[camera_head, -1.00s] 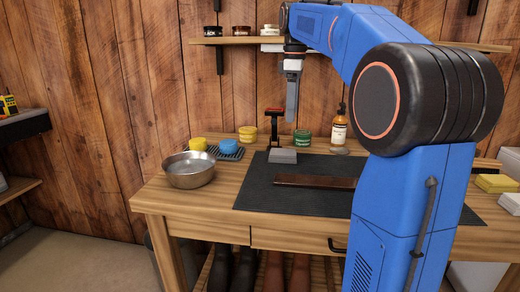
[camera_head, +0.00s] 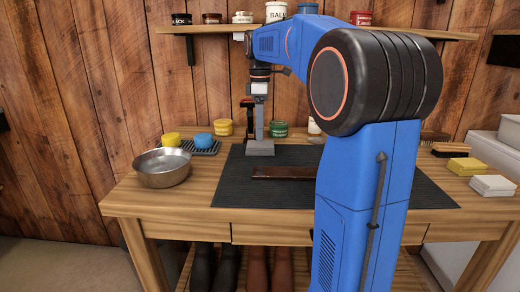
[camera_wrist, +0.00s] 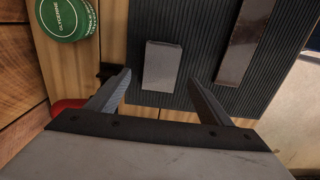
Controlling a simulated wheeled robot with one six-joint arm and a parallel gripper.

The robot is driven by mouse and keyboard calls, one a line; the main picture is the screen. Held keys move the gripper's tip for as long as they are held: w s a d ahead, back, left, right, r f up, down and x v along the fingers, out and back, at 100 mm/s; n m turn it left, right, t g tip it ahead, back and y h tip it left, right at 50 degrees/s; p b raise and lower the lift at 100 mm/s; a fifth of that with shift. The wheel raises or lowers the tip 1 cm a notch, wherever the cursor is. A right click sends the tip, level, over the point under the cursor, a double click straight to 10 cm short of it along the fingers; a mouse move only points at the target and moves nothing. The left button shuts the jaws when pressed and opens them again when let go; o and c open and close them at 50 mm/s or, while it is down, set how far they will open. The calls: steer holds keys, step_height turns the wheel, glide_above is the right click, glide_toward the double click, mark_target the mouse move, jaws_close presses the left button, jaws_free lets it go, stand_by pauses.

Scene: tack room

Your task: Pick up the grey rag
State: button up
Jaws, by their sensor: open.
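The grey rag (camera_head: 260,147) is a small folded grey block lying flat at the back left part of the dark mat (camera_head: 225,190). My gripper (camera_head: 258,134) points down right above it in the head view. In the wrist view the grey rag (camera_wrist: 162,66) lies between the lines of the two spread fingers of my gripper (camera_wrist: 159,79), with bare mat on each side. The gripper is open and empty. I cannot tell the exact height left between the fingertips and the rag.
A brown strip (camera_head: 284,172) lies on the mat in front of the rag. A green tin (camera_head: 278,129) and a black-and-red object (camera_head: 247,115) stand close behind it. A metal bowl (camera_head: 162,168) is at the left.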

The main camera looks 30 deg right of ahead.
mark_target(260, 144)
steer(key=shift+f, duration=3.15)
steer(key=shift+c, duration=0.5)
steer(key=c, duration=1)
